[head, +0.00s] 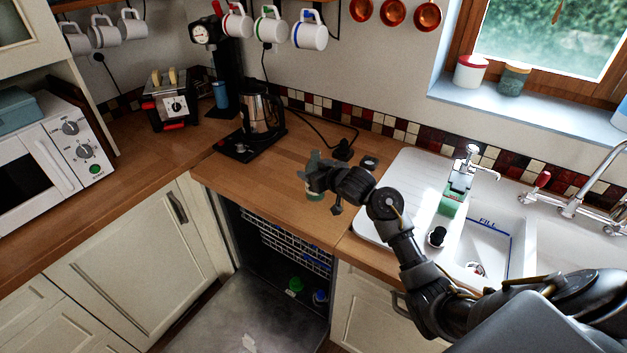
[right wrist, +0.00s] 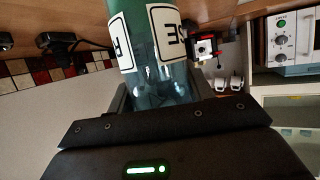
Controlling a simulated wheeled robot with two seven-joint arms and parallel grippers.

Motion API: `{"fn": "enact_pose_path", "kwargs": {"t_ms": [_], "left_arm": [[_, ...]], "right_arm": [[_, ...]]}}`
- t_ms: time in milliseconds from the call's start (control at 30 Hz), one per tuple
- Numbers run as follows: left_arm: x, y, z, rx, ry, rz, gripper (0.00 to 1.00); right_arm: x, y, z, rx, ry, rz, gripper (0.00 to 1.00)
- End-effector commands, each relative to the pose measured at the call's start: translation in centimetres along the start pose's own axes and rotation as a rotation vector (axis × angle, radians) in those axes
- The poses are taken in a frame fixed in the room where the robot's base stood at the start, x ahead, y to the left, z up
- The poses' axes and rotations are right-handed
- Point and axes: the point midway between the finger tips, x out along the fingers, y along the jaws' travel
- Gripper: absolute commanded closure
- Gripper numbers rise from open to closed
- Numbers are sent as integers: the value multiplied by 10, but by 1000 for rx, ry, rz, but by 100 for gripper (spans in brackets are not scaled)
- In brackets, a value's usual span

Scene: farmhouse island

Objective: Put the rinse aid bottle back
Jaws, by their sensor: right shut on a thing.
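The rinse aid bottle (right wrist: 158,50) is see-through teal with white, black-edged label patches, partly lettered, in the right wrist view. It stands between the fingers of my right gripper (right wrist: 165,95), which is shut on it. In the head view my right gripper (head: 322,180) is over the wooden worktop, near its front edge above the open dishwasher. Only a small green part of the bottle (head: 314,196) shows there; the gripper hides most of it. I cannot tell whether the bottle touches the worktop. My left gripper is not in view.
The dishwasher door (head: 235,312) is down, with a rack (head: 285,243) inside. A kettle (head: 262,112) stands behind left of the gripper. A green-based dispenser (head: 453,198) stands by the sink (head: 505,248). The worktop (head: 255,180) left of the gripper is clear.

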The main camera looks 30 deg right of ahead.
Motion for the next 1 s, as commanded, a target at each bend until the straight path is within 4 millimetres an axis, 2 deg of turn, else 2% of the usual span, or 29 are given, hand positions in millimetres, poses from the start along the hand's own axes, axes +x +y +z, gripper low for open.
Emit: {"fn": "enact_pose_path", "kwargs": {"t_ms": [133, 367, 767, 800, 967, 1000], "left_arm": [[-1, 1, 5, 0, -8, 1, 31], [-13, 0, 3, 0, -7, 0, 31], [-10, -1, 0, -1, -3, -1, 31], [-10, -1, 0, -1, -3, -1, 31], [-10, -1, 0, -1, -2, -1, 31], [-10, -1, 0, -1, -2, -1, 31]], "right_arm": [[6, 5, 5, 1, 0, 2, 87], [16, 4, 30, 0, 0, 1, 87], [18, 4, 36, 0, 1, 1, 87], [18, 4, 37, 0, -1, 1, 47], [18, 4, 36, 0, 0, 1, 27], [18, 4, 36, 0, 0, 1, 27]]}}
